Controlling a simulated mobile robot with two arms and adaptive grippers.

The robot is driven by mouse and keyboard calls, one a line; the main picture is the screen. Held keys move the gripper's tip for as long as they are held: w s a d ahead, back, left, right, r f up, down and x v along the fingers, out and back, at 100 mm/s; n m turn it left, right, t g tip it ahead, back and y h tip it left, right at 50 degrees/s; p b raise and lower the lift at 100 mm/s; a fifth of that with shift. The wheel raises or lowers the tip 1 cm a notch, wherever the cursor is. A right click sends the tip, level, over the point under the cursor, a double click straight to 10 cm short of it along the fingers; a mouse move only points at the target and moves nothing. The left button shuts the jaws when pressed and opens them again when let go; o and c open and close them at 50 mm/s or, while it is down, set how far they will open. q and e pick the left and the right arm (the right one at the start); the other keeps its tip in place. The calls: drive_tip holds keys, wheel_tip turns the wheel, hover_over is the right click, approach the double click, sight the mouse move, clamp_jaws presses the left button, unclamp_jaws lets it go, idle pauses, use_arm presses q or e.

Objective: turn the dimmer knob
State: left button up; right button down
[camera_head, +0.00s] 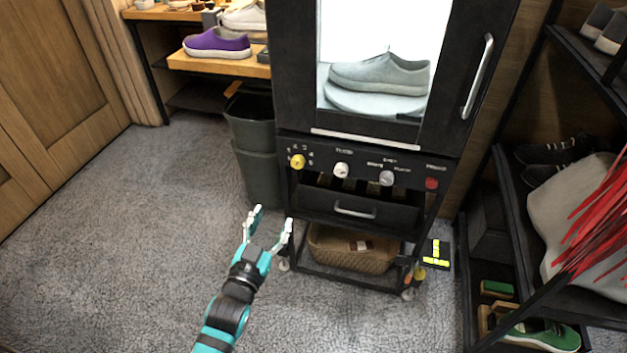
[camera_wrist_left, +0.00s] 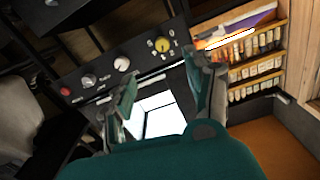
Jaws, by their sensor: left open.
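A black cabinet with a lit window has a control panel (camera_head: 364,171) below it. The panel carries a yellow knob (camera_head: 298,161), a white knob (camera_head: 341,169), a grey knob (camera_head: 387,178) and a red button (camera_head: 431,183). I cannot read which knob is labelled as the dimmer. In the left wrist view the panel appears turned, with the yellow knob (camera_wrist_left: 162,44), white knob (camera_wrist_left: 122,64) and grey knob (camera_wrist_left: 89,80) beyond the fingers. My left gripper (camera_head: 271,219) is open and empty, lower left of the panel and apart from it. My right gripper is out of view.
A drawer handle (camera_head: 355,212) sits under the panel, above a wicker basket (camera_head: 352,247). A dark bin (camera_head: 252,127) stands left of the cabinet. A shoe rack (camera_head: 508,228) and red strands (camera_head: 597,215) are at the right. Carpet at left is clear.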

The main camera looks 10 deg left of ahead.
sight(296, 166)
use_arm(q)
drive_tip(key=w+b, duration=0.1)
drive_tip(key=w, duration=0.7)
drive_tip(key=w+b, duration=0.1)
drive_tip(key=w, duration=0.7)
drive_tip(key=shift+w+d+r, duration=0.1)
drive_tip(key=shift+d+r, duration=0.05)
drive_tip(key=shift+d, duration=0.05)
drive_tip(key=shift+w+b, duration=0.3)
drive_tip(key=shift+w, duration=0.3)
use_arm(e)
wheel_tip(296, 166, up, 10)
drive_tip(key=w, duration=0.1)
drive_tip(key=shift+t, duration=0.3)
use_arm(q)
clamp_jaws()
